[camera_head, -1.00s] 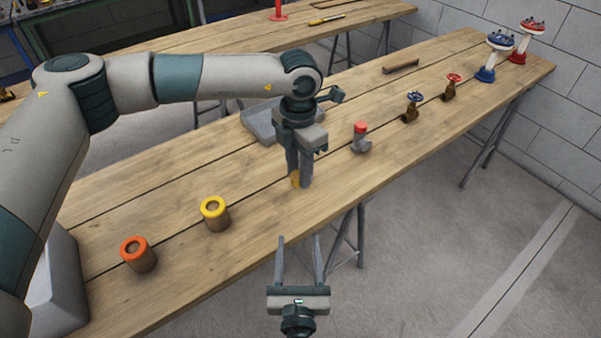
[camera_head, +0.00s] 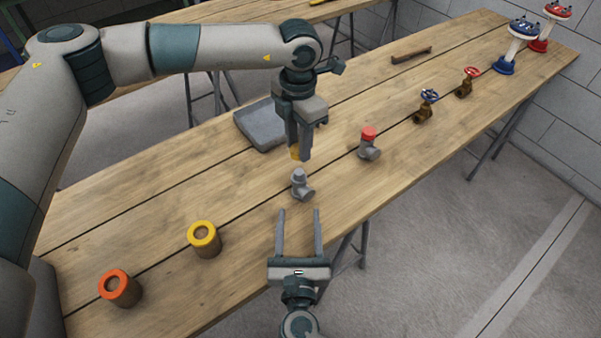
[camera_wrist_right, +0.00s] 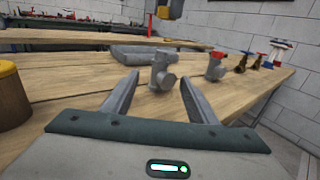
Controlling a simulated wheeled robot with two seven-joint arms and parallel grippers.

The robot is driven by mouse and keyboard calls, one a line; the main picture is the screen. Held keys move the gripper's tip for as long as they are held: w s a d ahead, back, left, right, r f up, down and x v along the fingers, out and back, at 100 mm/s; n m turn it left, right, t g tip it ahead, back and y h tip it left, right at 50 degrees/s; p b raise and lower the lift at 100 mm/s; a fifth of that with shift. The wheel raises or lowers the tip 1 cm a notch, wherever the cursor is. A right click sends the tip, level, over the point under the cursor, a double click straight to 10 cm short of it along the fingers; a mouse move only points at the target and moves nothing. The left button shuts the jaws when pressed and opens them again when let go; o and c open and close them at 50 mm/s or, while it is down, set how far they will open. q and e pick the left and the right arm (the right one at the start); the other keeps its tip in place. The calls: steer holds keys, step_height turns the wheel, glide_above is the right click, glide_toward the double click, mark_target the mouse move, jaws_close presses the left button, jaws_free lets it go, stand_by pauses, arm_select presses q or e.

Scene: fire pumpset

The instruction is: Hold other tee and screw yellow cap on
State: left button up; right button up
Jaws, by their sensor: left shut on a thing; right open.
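A bare grey tee (camera_head: 301,186) stands on the wooden table; it also shows between the right fingers' far ends in the right wrist view (camera_wrist_right: 162,72). My left gripper (camera_head: 299,152) points down above and slightly behind it, shut on the yellow cap (camera_head: 295,154), which is mostly hidden by the fingers. The cap is apart from the tee. The cap also shows at the top of the right wrist view (camera_wrist_right: 164,10). My right gripper (camera_head: 298,212) is open and empty, its fingers pointing at the tee from the near side. Another grey tee (camera_head: 369,150) wears a red cap (camera_head: 369,132).
A yellow-ringed cylinder (camera_head: 204,239) and an orange-ringed cylinder (camera_head: 120,288) stand at the left. A grey tray (camera_head: 262,128) lies behind my left gripper. Small valves (camera_head: 425,106) and taller blue and red fittings stand to the right. The table's front edge runs near my right gripper.

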arm_select(q)
steer(key=shift+w, duration=0.1)
arm_select(e)
steer(key=shift+w, duration=0.15)
arm_select(q)
steer(key=shift+s+r, duration=0.25)
steer(key=shift+s, duration=0.05)
arm_select(e)
steer(key=shift+s+r, duration=0.2)
steer(key=shift+s, duration=0.1)
arm_select(q)
steer(key=shift+w+f, duration=0.1)
steer(key=shift+w, duration=0.05)
arm_select(e)
steer(key=shift+w+f, duration=0.1)
steer(key=shift+w, duration=0.25)
steer(key=w, duration=1.1)
steer(key=shift+w, duration=0.3)
jaws_close()
arm_select(q)
glide_above(300, 172)
steer(key=shift+f, duration=2.45)
arm_select(e)
steer(key=shift+s+f, duration=0.1)
